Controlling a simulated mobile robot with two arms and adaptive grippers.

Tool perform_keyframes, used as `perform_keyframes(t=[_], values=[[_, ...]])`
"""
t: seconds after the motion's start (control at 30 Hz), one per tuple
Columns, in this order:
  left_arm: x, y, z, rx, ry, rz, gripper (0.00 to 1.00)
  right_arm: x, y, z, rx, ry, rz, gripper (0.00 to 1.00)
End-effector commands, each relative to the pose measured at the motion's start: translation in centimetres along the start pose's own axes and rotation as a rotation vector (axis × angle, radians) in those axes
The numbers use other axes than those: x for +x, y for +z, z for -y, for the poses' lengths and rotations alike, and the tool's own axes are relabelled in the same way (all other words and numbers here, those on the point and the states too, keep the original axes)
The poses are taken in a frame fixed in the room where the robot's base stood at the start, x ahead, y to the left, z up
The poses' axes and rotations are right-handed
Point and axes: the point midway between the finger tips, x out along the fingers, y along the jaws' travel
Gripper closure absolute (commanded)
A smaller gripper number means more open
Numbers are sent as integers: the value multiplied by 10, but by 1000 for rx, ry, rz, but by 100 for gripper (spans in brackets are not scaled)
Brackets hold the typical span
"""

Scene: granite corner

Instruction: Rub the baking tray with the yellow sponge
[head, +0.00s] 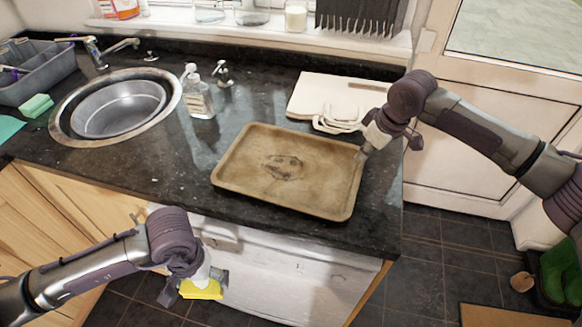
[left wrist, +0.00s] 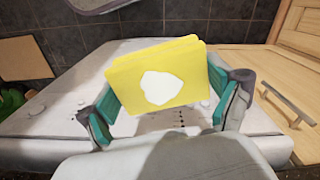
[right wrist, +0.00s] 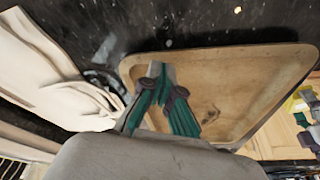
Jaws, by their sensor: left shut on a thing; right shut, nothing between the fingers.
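The baking tray (head: 250,183) lies flat on the dark granite worktop, brown with a dark stain (head: 283,167) near its middle. My left gripper (head: 203,284) is shut on the yellow sponge (head: 205,291), in front of the counter and lower than the tray. In the left wrist view the sponge (left wrist: 125,75) sits between the fingers, with a white patch on its face. My right gripper (head: 364,152) is shut and empty at the tray's right edge. In the right wrist view its closed fingers (right wrist: 165,85) overlap the tray (right wrist: 245,70); contact cannot be told.
A soap bottle (head: 198,93) stands between the tray and the sink (head: 120,105). A green sponge (head: 37,106) lies left of the sink. The worktop's front edge lies between my left gripper and the tray.

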Motion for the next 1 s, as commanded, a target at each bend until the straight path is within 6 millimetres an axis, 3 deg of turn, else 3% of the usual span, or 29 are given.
perform_keyframes(t=[0.7, 1.0], values=[[0, 0, 0, 0, 0, 0, 37, 13, 4, 0, 0, -1, 0, 100], [-15, 0, 0, 0, 0, 0, 37, 0, 0, 0, 0, -1, 0, 100]])
